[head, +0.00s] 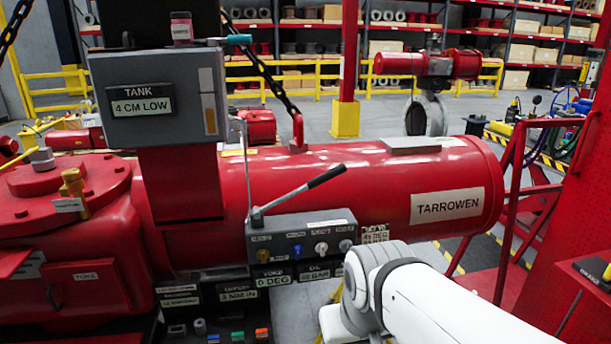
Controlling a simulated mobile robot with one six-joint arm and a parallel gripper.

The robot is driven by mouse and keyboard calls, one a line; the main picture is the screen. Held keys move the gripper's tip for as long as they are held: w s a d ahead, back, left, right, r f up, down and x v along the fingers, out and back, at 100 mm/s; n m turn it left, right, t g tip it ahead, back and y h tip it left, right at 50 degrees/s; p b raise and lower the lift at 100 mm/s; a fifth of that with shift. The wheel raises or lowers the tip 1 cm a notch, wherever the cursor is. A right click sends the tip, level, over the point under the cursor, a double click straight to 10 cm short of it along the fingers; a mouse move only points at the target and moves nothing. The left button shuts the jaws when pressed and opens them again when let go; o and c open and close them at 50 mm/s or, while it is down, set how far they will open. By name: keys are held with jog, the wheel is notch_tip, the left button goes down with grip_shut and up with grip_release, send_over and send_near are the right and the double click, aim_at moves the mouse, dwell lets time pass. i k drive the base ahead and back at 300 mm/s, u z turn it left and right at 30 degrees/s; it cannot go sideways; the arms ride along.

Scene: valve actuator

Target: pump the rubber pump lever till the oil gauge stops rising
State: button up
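The pump lever (297,195) rises from a grey block (290,238) in front of the red cylinder. It is a thin metal rod tilted up to the right, with a black rubber grip (327,176) at its free end. The grey box (158,97) at upper left has a display (141,106) reading "TANK 4 CM LOW" and a pale vertical strip on its right side. A small "OIL" label (312,268) sits below the lever block; the text under it is too small to read. My white arm enters from the lower right, below the lever. My gripper does not show.
The red cylinder (370,185) marked "TARROWEN" lies behind the lever. Several coloured knobs (321,248) line the block's front. A chain (275,80) hangs to a red lug on the cylinder. Red railing (515,190) stands at right. Space above the black grip looks clear.

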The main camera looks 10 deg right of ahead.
aim_at(334, 172)
jog(key=i, duration=1)
